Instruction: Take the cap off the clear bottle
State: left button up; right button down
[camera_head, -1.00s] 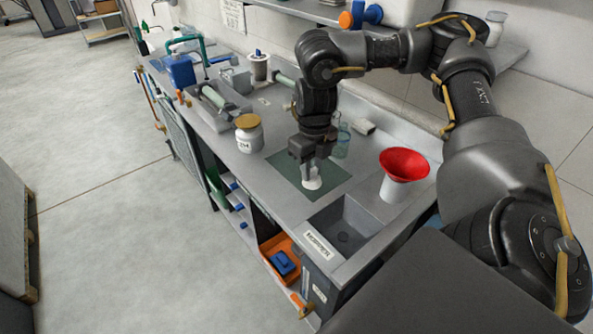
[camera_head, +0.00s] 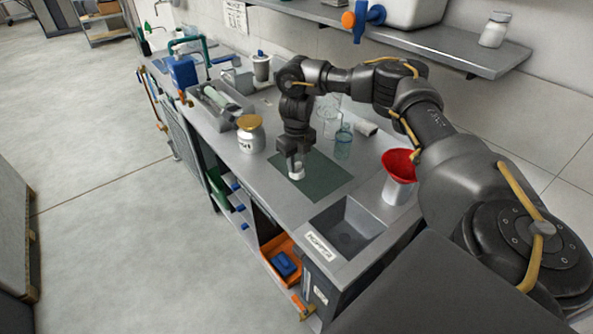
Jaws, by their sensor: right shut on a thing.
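The clear bottle (camera_head: 343,142) stands upright on the grey counter, just behind and right of the dark green mat (camera_head: 325,181). Its top is too small to tell whether a cap sits on it. My right gripper (camera_head: 296,161) points down over the mat's left part, apart from the bottle and to its left. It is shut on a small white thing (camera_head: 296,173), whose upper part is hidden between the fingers. I cannot tell whether the white thing touches the mat. My left gripper is not in view.
A glass beaker (camera_head: 327,112) stands behind the bottle. A red funnel (camera_head: 398,163) in a white container is to the right, near my right arm. A sink basin (camera_head: 345,229) lies in front.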

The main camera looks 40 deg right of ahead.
aim_at(296, 170)
jog(key=shift+w+f, duration=0.2)
jog(key=shift+f, duration=0.15)
notch_tip(296, 170, down, 2)
jog(key=shift+f, duration=0.1)
jog(key=shift+d+f, duration=0.1)
jog(key=shift+f, duration=0.35)
jog(key=c, duration=1.1)
grip_release()
jog(key=shift+f, duration=0.1)
jog(key=shift+c, duration=0.2)
notch_tip(296, 170, up, 12)
jog(key=p, duration=0.1)
jog(key=shift+r, duration=0.2)
